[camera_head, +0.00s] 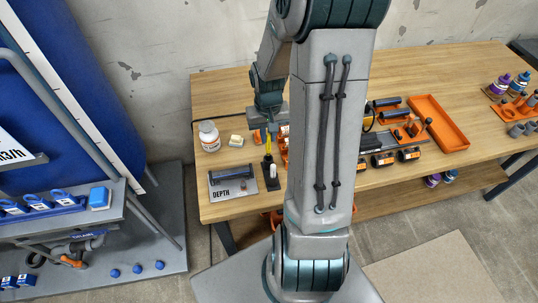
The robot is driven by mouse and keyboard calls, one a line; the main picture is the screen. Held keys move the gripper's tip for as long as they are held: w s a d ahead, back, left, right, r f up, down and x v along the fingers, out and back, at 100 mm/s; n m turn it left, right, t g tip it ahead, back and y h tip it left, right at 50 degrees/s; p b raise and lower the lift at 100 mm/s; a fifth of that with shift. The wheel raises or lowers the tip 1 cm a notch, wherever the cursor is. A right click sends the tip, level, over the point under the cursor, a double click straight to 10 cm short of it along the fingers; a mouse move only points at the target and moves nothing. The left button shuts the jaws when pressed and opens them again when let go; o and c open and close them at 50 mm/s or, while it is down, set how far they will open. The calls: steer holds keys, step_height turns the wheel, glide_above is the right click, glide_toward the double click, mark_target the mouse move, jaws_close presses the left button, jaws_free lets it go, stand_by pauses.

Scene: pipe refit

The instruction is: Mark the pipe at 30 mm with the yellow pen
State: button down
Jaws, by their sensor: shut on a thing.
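My gripper (266,135) is over the left part of the wooden table, pointing down. It is shut on the yellow pen (268,149), a thin yellow strip just below the fingers. The pen's lower end is right above a small dark holder (268,163); I cannot tell whether it touches it. A dark pipe-like piece (231,175) lies on the grey plate marked DEPTH (221,194), left of the gripper. No 30 mm mark can be made out at this size.
A white bottle (209,140) and a pale block (236,140) stand behind the plate. An orange tray (440,123) and several tools lie right of my arm, which hides the table's middle. A blue panel rack (65,90) stands left, apart from the table.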

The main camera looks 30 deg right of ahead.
steer(key=shift+r+p, duration=0.65)
steer(key=shift+r, duration=0.35)
